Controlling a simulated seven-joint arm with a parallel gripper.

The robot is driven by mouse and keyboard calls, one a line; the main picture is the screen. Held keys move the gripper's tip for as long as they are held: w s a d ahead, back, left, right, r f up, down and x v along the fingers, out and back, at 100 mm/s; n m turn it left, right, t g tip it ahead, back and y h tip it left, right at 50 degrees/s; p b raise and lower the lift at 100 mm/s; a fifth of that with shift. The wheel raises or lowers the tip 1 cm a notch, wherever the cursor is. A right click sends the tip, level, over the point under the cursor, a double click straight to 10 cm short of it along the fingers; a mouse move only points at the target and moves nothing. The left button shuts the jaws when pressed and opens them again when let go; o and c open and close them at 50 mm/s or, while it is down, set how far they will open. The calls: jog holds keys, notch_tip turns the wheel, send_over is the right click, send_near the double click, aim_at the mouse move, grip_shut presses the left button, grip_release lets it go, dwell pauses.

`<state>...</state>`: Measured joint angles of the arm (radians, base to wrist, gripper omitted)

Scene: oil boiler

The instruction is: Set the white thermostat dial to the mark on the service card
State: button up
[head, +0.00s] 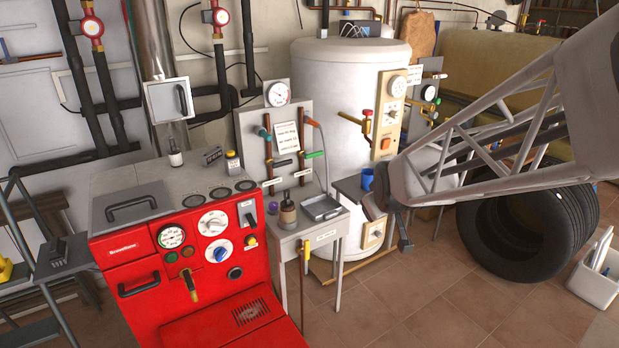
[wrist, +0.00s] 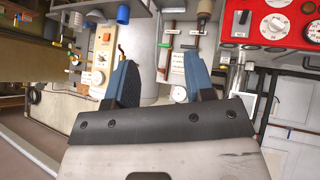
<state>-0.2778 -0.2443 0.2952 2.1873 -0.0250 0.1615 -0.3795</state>
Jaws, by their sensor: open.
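The white dial (head: 212,223) sits on the front of the red boiler (head: 140,258), between a round gauge and a lever switch, above a blue knob. It also shows upside down at the upper right of the wrist view (wrist: 274,26). A card with small print (head: 287,137) hangs on the grey board behind the boiler; its text is too small to read. My gripper (head: 389,222) is at the right, in front of the white tank and well apart from the dial. In the wrist view its two blue fingers (wrist: 160,78) are spread with nothing held between them.
A small grey table (head: 312,228) with a metal tray and a bottle stands between the boiler and my gripper. The white tank (head: 340,90) has a beige control panel with another dial (head: 397,88). A blue mug (head: 367,179) and tyres (head: 530,235) are near my arm.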

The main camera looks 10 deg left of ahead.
jog(key=w+a+f+n+t+y, duration=0.2)
jog(key=w+a+f+n, duration=0.25)
jog(key=w+a, duration=0.65)
jog(key=n+t+y, duration=0.3)
jog(key=n+y, duration=0.5)
jog(key=n, duration=0.1)
send_near(217, 229)
jog(key=shift+x, duration=0.95)
jog(key=shift+w+d, duration=0.1)
jog(key=shift+w, duration=0.15)
jog(key=shift+x, duration=3.8)
